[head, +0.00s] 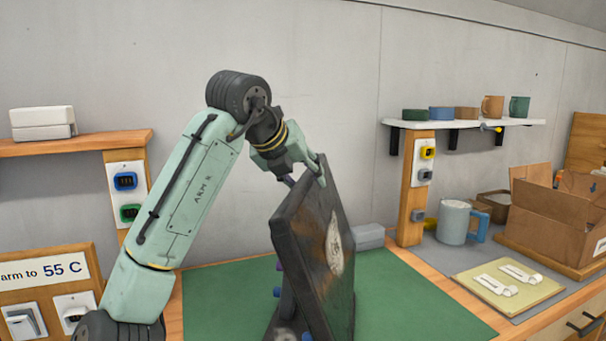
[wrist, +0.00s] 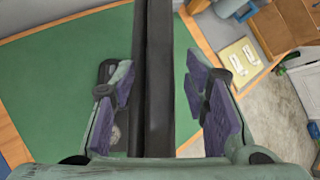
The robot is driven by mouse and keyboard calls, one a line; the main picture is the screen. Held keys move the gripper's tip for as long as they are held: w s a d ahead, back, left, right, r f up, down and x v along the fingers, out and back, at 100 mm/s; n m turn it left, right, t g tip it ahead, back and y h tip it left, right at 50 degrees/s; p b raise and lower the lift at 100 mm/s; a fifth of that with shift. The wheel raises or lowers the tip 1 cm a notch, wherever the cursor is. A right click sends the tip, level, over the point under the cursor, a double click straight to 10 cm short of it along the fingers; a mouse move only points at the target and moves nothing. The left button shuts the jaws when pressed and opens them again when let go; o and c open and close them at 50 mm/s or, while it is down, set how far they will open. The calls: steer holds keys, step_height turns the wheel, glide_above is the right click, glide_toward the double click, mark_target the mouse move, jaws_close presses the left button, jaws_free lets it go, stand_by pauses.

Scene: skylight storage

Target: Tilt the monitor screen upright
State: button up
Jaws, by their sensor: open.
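The monitor (head: 322,245) is a dark, worn panel with a brown stain and a pale oval patch on its right-hand face. It stands tilted on the green mat, its top leaning to the left in the head view. Part of its stand (head: 285,305), with blue and purple knobs, shows at its left; the rest is hidden. My gripper (head: 304,176) is open at the monitor's top edge. In the wrist view my gripper (wrist: 163,98) has one finger on each side of the monitor's dark edge (wrist: 160,60), with visible gaps on both sides.
The green mat (head: 215,300) is mostly clear around the monitor. A grey block (head: 368,236) lies behind it. At the right are a large mug (head: 454,222), a cardboard box (head: 550,222) and a pale board (head: 508,290) with white clips. A wooden post (head: 412,190) holds a shelf (head: 465,123).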

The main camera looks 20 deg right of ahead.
steer(key=shift+c, duration=0.2)
jaws_close()
stand_by(0.4)
stand_by(0.3)
